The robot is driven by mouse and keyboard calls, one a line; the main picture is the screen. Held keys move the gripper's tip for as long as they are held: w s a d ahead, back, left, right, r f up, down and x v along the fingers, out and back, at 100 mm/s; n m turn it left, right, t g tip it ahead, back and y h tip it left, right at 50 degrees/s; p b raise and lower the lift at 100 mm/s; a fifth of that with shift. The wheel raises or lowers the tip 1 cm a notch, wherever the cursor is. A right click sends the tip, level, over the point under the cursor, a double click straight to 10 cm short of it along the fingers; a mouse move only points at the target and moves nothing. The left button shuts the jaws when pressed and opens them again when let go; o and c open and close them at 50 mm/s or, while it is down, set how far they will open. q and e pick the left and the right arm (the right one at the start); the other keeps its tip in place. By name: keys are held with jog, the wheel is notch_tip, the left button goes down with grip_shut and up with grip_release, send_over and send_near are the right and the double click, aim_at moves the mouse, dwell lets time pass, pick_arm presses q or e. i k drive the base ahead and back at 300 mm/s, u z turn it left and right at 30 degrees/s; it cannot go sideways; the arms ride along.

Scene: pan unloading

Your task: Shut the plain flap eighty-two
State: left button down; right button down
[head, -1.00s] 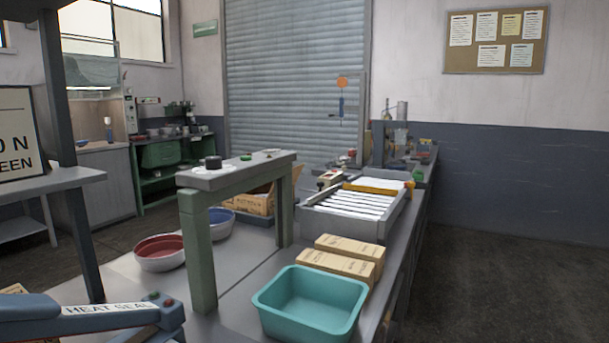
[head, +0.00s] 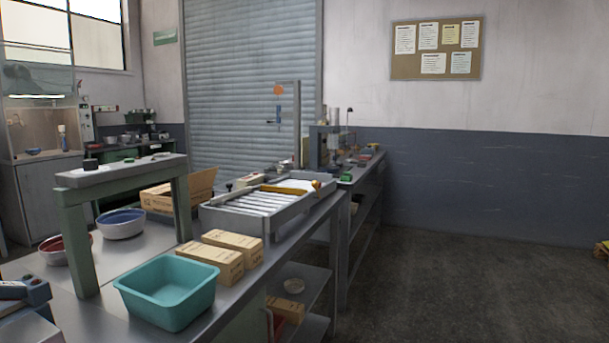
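No flap that I can read as number eighty-two shows in the head view. A brown cardboard carton (head: 158,199) stands on the metal bench behind the green-legged stand, with a raised flap (head: 203,184) at its right. Its printing is too small to read, and the stand hides part of it. Neither my left nor my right gripper is in view.
The bench holds a teal tub (head: 168,292), two small cartons (head: 232,243), a roller tray (head: 262,222), the green-legged stand (head: 75,245) and bowls, one a blue-lined bowl (head: 121,224). A second bench (head: 362,172) stands beyond.

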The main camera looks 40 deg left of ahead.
aim_at(200, 180)
jog(key=z, duration=0.15)
jog(key=i, duration=2.25)
jog(key=u, duration=1.95)
